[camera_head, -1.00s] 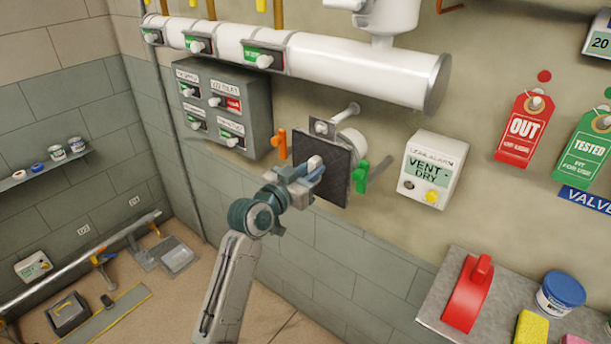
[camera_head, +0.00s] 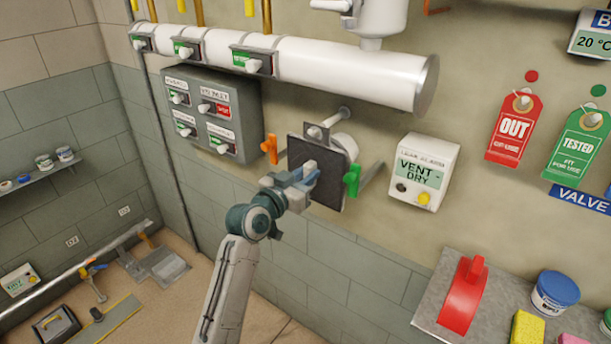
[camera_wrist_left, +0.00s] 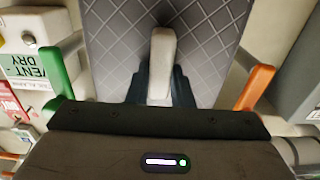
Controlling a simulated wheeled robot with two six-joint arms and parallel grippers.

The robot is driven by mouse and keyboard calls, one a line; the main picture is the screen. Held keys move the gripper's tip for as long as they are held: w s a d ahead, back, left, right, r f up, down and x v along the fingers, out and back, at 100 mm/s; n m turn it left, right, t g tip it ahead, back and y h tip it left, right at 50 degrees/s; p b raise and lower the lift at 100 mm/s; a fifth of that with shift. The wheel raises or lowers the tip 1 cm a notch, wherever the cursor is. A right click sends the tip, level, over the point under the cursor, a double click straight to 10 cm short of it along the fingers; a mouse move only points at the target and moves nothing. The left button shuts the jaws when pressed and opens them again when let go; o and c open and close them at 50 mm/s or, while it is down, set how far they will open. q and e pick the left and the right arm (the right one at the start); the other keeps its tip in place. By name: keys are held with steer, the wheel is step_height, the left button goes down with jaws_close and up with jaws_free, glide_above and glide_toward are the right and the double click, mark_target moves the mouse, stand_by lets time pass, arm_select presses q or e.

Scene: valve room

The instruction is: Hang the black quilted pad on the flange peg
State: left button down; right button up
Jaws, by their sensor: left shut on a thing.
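The black quilted pad (camera_head: 334,185) is held up in front of the wall between an orange lever and a green lever. My left gripper (camera_head: 305,177) is shut on the pale grip on its front face. In the left wrist view the quilted face (camera_wrist_left: 205,35) and the pale grip (camera_wrist_left: 161,55) between my fingers show. A grey hanging tab (camera_head: 316,133) with a hole stands at the pad's top edge. The flange peg (camera_head: 337,117) slopes from the wall to the tab. I cannot tell whether it passes through the hole. My right gripper is not in view.
The orange lever (camera_head: 269,148) and green lever (camera_head: 352,179) flank the pad closely. A white pipe (camera_head: 330,73) runs above. A grey switch box (camera_head: 215,112) is left, a white alarm box (camera_head: 424,172) right. A shelf (camera_head: 430,310) with a red tool is lower right.

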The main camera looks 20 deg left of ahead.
arm_select(q)
steer(key=c, duration=1.2)
jaws_free()
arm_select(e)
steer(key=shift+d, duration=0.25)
